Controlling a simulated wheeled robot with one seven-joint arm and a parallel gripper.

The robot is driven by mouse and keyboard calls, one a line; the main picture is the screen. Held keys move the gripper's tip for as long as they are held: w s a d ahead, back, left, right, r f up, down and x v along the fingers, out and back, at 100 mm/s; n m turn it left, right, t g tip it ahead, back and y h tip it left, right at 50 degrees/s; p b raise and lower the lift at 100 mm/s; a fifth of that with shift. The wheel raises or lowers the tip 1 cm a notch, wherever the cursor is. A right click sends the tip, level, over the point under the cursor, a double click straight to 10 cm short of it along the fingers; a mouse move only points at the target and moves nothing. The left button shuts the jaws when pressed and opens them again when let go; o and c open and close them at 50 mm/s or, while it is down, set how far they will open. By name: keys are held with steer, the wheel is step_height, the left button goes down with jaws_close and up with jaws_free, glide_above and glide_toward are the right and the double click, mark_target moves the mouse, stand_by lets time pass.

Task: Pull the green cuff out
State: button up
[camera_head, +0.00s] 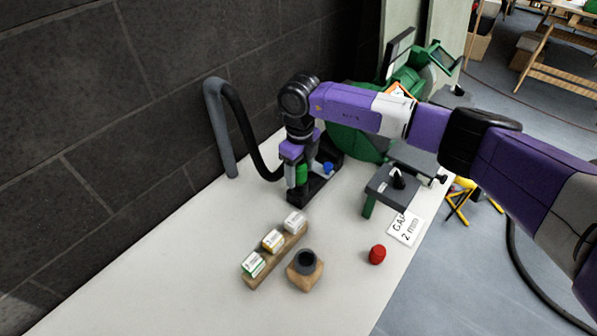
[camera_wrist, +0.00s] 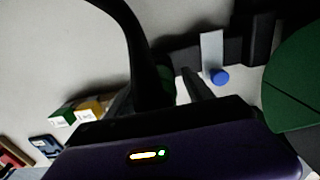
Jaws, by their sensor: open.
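The green cuff (camera_head: 302,174) sits upright on a black holder (camera_head: 320,186) beside the dark wall. My gripper (camera_head: 298,182) points down at the cuff and is open, with its fingers close around or beside it. I cannot tell whether they touch it. In the wrist view the cuff (camera_wrist: 168,74) is a small dark green patch, mostly hidden behind a black hose and my gripper (camera_wrist: 160,90).
A blue knob (camera_head: 327,168) is just right of the cuff. A black hose (camera_head: 250,135) curves in from the left. Labelled boxes (camera_head: 273,240), a wooden block with a dark ring (camera_head: 305,270) and a red cap (camera_head: 377,254) stand nearer. A green machine (camera_head: 355,143) is behind.

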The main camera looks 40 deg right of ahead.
stand_by(0.6)
jaws_close()
steer(key=shift+r, duration=0.15)
steer(key=shift+r+p, duration=2.4)
steer(key=shift+r, duration=0.5)
steer(key=shift+r, duration=0.1)
steer(key=shift+r+p, duration=1.1)
steer(key=shift+r, duration=0.4)
steer(key=shift+r+p, duration=0.4)
steer(key=shift+r, duration=1)
steer(key=shift+a, duration=0.1)
